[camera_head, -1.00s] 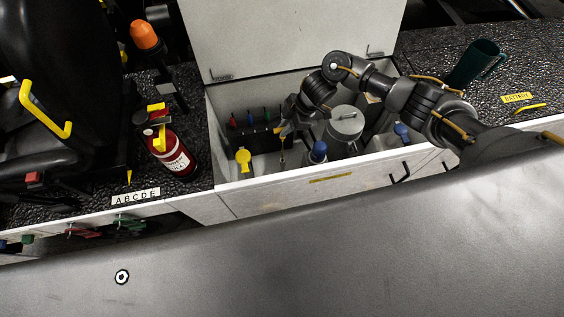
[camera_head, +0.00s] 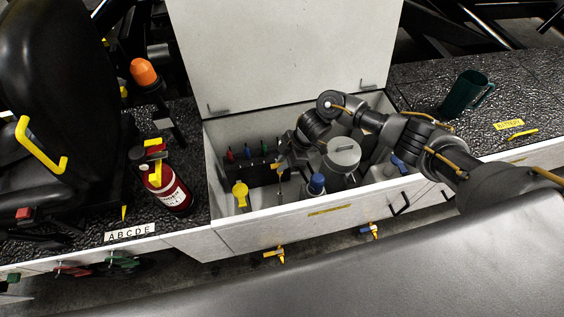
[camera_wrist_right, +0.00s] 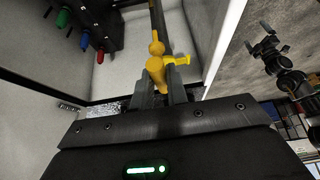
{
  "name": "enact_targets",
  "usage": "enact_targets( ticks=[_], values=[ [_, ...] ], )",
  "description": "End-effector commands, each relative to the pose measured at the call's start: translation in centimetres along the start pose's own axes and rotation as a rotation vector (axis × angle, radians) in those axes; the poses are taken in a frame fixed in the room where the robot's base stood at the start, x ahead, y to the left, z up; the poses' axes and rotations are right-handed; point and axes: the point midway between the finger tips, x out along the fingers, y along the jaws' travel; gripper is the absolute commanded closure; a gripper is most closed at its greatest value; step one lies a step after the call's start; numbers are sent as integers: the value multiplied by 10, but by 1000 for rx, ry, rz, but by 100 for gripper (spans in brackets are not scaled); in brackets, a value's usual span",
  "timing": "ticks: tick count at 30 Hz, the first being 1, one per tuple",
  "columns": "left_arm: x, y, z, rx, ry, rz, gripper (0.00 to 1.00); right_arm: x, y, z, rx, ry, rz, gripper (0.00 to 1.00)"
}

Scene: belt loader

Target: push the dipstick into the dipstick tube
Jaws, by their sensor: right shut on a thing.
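My right gripper (camera_head: 279,166) reaches down into the open white compartment. In the right wrist view its fingers (camera_wrist_right: 160,93) are shut on the yellow handle of the dipstick (camera_wrist_right: 157,72). A round yellow knob and a yellow side arm show at the fingertips. A slim dark shaft (camera_wrist_right: 158,20) runs on beyond the handle. In the head view a thin shaft (camera_head: 280,189) hangs below the gripper. I cannot tell where the dipstick ends and the tube begins, or how deep it sits. My left gripper is not in view.
A yellow-capped filler (camera_head: 240,191), a blue-capped bottle (camera_head: 316,184) and a grey canister (camera_head: 342,152) crowd the compartment. Colored knobs (camera_head: 247,152) line its back wall. The raised lid (camera_head: 285,50) stands behind. A red extinguisher (camera_head: 172,190) stands left, a green mug (camera_head: 466,92) right.

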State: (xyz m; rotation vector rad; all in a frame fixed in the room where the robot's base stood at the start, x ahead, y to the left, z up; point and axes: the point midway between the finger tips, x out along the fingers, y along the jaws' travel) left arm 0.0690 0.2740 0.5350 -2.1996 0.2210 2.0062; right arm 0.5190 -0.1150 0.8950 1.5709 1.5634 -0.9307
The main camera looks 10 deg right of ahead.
Motion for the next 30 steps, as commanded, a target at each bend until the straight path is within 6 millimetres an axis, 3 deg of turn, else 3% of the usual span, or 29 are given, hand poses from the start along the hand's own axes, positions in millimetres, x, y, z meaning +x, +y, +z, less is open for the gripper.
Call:
enact_targets(
  ticks=[30],
  values=[
    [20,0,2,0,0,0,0,22,0,12,0,0,0,100]
  ],
)
